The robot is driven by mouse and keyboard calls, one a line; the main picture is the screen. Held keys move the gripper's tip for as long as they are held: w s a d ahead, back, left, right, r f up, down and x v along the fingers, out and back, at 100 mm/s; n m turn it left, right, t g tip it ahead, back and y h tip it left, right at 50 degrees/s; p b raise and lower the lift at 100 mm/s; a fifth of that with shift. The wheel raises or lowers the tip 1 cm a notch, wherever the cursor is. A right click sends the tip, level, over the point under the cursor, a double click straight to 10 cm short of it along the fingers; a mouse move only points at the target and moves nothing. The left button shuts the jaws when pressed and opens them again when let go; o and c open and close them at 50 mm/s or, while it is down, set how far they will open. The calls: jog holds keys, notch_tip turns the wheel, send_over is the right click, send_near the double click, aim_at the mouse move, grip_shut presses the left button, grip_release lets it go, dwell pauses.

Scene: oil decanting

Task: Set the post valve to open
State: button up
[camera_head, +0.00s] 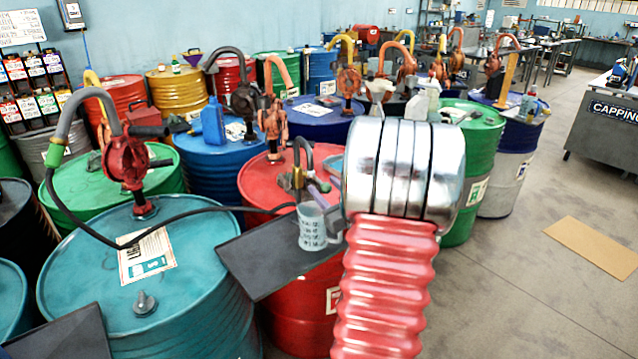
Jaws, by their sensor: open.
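The post valve (297,179) looks like the small brass-coloured body at the foot of a dark, bent spout, above a grey measuring jug (313,228). A small purple lever-like piece (319,184) shows just right of it. The lever's exact setting is too small to tell. My gripper (398,100) shows only as pale grey finger parts above the shiny metal wrist. The fingers stand apart, open and empty. They are right of the valve and higher in the picture, not touching it. My wrist and red bellows arm hide what lies behind them.
The jug stands on a dark plate (262,262) between a teal drum (130,300) and a red drum (300,310). A black hose (210,208) runs from a red hand pump (127,160) toward the valve. Several drums with pumps crowd behind. Floor at right is clear around a cardboard sheet (592,248).

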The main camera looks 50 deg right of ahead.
aim_at(319, 180)
jog(key=shift+x, duration=1.95)
grip_shut()
jog(key=shift+a, duration=0.2)
jog(key=shift+d, duration=0.1)
